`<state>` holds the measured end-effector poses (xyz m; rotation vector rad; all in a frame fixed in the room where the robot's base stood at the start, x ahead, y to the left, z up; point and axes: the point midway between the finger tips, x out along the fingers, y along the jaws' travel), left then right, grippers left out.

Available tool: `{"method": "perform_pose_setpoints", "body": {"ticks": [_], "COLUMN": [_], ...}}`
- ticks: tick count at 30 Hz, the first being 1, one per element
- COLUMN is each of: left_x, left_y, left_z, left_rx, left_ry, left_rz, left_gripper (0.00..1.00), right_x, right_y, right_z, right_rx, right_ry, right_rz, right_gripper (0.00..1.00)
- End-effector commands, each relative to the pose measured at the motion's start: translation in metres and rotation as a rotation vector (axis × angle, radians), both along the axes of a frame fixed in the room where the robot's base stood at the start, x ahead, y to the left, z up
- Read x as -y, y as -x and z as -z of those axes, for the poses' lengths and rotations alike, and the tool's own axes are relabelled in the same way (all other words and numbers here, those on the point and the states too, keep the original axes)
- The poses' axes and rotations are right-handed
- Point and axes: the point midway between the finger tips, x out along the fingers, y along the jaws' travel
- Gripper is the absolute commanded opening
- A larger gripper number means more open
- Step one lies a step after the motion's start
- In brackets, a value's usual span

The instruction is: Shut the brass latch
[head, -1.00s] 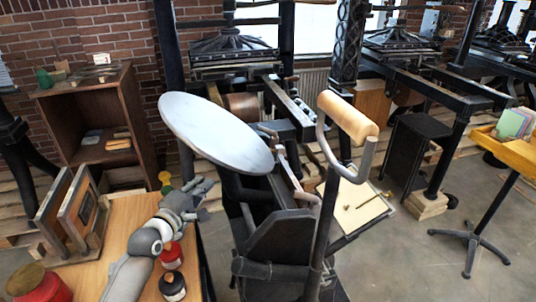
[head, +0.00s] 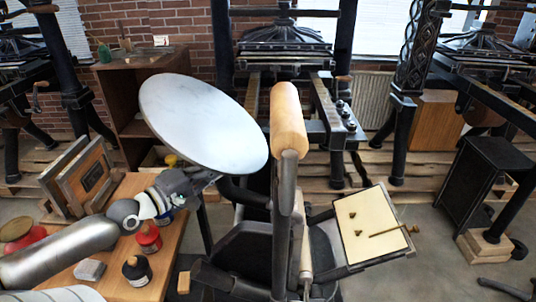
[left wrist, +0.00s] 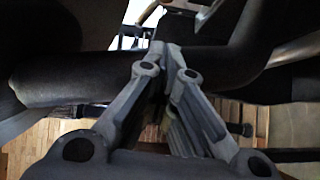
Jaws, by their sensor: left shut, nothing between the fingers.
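A thin brass rod (head: 388,232) with a round end lies on the cream board (head: 352,212) at the right of the small press. Two small brass pieces (head: 356,222) sit beside it. I cannot tell for sure which brass part is the latch. My left gripper (head: 213,177) is just below the lower edge of the press's round pale disc (head: 200,120), left of the board and well apart from it. In the left wrist view its fingers (left wrist: 168,52) are together and empty, in front of dark press parts. My right gripper is not in view.
The press's lever with a wooden grip (head: 289,120) stands upright between my left gripper and the board. A wooden table (head: 190,235) holds a red jar (head: 148,237), a dark jar (head: 137,270) and wooden frames (head: 88,178). Larger presses stand behind.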

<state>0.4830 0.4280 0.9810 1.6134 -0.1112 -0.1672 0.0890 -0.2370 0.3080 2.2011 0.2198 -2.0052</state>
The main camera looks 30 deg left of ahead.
Motion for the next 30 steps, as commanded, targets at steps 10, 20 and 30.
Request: {"method": "perform_pose_setpoints", "body": {"ticks": [10,20,30], "left_x": [0.000,0.001,0.006], "left_y": [0.000,-0.015,-0.042], "left_z": [0.000,-0.003,-0.001], "left_rx": [0.000,0.004,0.005], "left_ry": [0.000,0.002,0.002], "left_rz": [0.000,-0.004,-0.003], "left_gripper": [0.00,0.00,0.00], "right_x": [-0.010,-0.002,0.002], "right_y": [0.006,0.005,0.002], "right_z": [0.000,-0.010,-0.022], "right_rx": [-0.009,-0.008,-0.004], "right_ry": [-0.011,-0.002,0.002], "right_rz": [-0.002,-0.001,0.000], "right_gripper": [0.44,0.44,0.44]}}
